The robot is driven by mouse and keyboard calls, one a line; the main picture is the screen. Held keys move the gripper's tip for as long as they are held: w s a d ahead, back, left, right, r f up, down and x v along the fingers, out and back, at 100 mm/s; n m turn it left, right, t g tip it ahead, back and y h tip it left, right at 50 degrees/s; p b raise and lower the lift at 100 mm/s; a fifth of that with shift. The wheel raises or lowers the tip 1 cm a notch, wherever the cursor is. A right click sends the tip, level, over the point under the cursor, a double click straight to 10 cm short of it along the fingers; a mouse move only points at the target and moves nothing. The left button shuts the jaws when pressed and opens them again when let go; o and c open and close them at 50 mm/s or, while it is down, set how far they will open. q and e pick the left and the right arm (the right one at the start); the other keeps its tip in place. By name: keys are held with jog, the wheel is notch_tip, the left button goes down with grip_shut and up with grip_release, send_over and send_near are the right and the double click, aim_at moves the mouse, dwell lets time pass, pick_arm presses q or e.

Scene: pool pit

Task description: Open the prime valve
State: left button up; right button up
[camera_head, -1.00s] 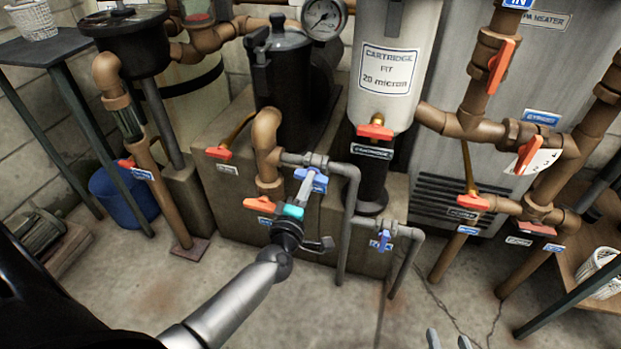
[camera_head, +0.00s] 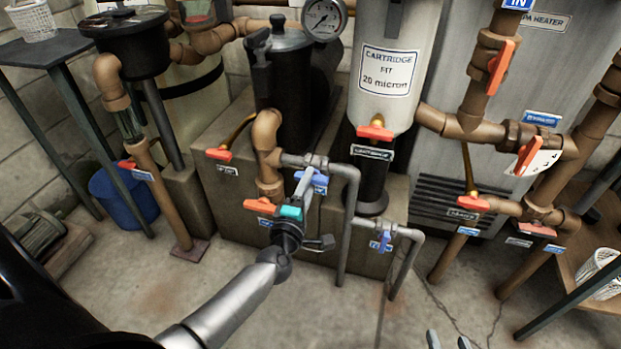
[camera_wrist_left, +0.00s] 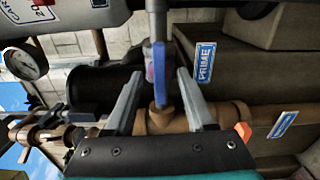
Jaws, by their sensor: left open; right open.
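The prime valve has a blue lever handle (camera_wrist_left: 162,76), seen in the left wrist view between my left gripper's two fingers. The handle lies roughly in line with the grey pipe. A blue PRIME label (camera_wrist_left: 205,62) is beside it. My left gripper (camera_wrist_left: 156,98) is open, with a finger on each side of the handle and visible gaps. In the head view, my left gripper (camera_head: 305,186) is at the grey pipe above the floor, and it hides most of the valve. My right gripper (camera_head: 448,340) is open and empty at the bottom edge.
Brown pipes carry several red-handled valves, one (camera_head: 257,205) close left of my left gripper. Another blue-handled valve (camera_head: 381,242) sits on a grey pipe to the right. A pump (camera_head: 290,75) and cartridge filter (camera_head: 388,80) stand behind. The front floor (camera_head: 330,315) is clear.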

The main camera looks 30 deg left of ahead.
pick_arm(q)
jog(key=shift+s, duration=0.1)
jog(key=p+v, duration=0.1)
jog(key=v, duration=0.5)
jog(key=shift+s+d+p, duration=0.2)
jog(key=shift+s+p, duration=0.15)
dwell(1.3)
